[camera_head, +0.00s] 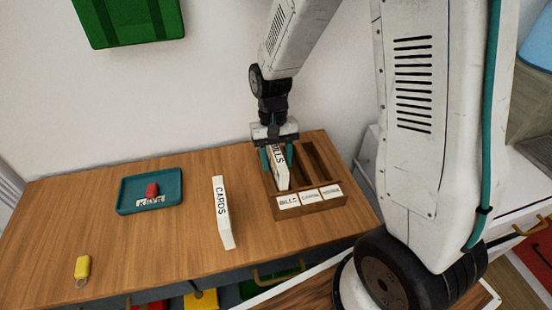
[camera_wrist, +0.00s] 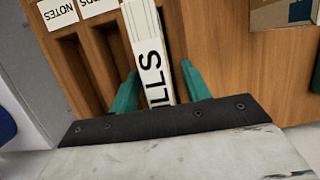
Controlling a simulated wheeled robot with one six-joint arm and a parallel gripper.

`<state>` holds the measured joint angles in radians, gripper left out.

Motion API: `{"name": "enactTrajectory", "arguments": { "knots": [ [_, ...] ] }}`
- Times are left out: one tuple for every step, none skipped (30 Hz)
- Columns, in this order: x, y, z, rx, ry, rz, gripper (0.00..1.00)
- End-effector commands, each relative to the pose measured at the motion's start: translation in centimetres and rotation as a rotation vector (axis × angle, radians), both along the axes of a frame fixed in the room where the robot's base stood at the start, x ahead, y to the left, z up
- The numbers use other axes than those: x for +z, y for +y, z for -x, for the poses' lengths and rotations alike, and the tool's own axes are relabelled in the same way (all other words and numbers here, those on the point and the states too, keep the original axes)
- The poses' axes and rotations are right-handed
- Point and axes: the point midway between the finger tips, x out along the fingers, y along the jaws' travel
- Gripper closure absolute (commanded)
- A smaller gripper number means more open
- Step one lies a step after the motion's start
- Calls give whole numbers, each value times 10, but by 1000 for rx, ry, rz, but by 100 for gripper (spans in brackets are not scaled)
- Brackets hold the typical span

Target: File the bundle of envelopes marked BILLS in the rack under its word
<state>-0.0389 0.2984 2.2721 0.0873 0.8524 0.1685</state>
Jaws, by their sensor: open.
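The BILLS bundle (camera_head: 281,172), white with black lettering, stands in the left slot of the wooden rack (camera_head: 311,208), above the label reading BILLS (camera_head: 288,201). It leans slightly. In the wrist view the bundle (camera_wrist: 146,45) shows the letters "ILLS"; the rest of its word is hidden by my gripper. My gripper (camera_head: 277,158) points down over this slot. Its teal fingers are open, one on each side of the bundle; I cannot tell whether they touch it. The rack's other two slots, middle and right, look empty. The wrist view shows the NOTES label (camera_wrist: 58,13).
A white CARDS bundle (camera_head: 223,212) stands on the wooden table (camera_head: 120,240), left of the rack. A teal KEYS tray (camera_head: 125,207) holds a red object (camera_head: 152,190). A yellow key tag (camera_head: 82,267) lies near the front left. The wall is close behind the rack.

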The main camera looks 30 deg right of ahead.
Motion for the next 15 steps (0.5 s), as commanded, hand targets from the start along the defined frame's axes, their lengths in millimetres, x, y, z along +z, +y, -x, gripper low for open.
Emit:
{"name": "enactTrajectory", "arguments": {
  "knots": [
    [4, 0, -2, 0, -3, 0, 53],
    [8, 0, -3, 0, -4, 0, 53],
    [13, -1, -5, 0, -5, 0, 53],
    [17, -1, -6, 0, -4, 0, 53],
    [23, -1, -8, -1, -6, -1, 53],
    [30, -2, -10, -1, -6, -1, 53],
    [35, -2, -12, -1, -7, -1, 53],
    [40, -2, -13, -1, -6, -1, 53],
    [47, -3, -15, -1, -6, -1, 53],
    [52, -3, -16, -1, -6, -1, 53],
    [56, -3, -17, -1, -6, -1, 53],
    [60, -3, -19, -1, -5, -1, 53],
    [64, -4, -19, 0, -4, 0, 53],
    [66, -4, -20, 0, -4, 0, 53],
    [69, -4, -21, 0, -5, 0, 53]
  ]
}}
